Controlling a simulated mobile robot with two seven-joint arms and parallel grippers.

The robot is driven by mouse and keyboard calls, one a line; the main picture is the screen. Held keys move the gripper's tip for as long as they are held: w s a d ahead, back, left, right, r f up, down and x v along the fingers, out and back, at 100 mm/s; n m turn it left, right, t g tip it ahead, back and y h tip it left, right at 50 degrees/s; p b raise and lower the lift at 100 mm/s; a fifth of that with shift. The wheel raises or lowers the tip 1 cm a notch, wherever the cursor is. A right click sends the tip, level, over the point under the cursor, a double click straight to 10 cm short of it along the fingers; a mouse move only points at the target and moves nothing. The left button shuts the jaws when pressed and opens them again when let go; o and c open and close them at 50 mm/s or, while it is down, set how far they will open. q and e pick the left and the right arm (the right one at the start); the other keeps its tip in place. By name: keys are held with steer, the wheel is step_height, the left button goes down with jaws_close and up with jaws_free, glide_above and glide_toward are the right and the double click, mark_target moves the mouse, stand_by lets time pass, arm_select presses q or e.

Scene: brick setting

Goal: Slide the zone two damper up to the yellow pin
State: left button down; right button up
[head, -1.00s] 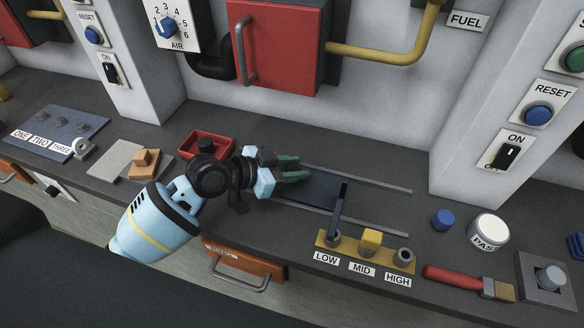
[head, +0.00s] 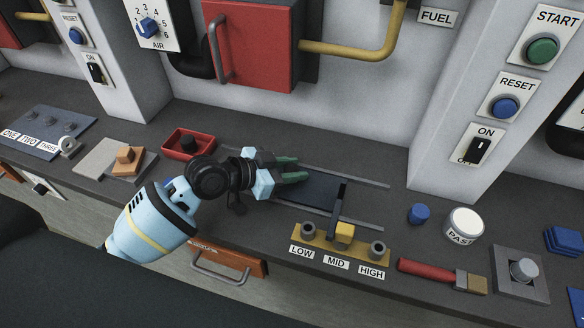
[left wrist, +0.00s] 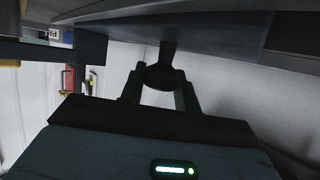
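The damper is a dark flat plate (head: 318,187) between two grey rails, with an upright dark bar at its right end. The bar stands just behind the yellow pin (head: 344,233), above the MID label; I cannot tell whether they touch. The pin sits in a brass strip (head: 325,245) with empty-looking LOW and HIGH sockets on either side. My left gripper (head: 292,170) is over the plate's left part. In the left wrist view its fingers (left wrist: 160,95) close on either side of a dark rounded knob (left wrist: 161,76) on a stem. The knob is hidden in the head view. My right gripper is out of view.
A red tray (head: 165,148) and a tan block (head: 128,160) on a grey plate lie to the left. A blue cap (head: 419,214), a white PASS cylinder (head: 465,224) and a red-handled brush (head: 430,270) lie to the right. A wall and red cabinet stand behind.

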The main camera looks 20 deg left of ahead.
arm_select(q)
steer(key=c, duration=1)
jaws_free()
steer(key=shift+c, duration=0.2)
steer(key=shift+a, duration=0.15)
steer(key=shift+v, duration=3.85)
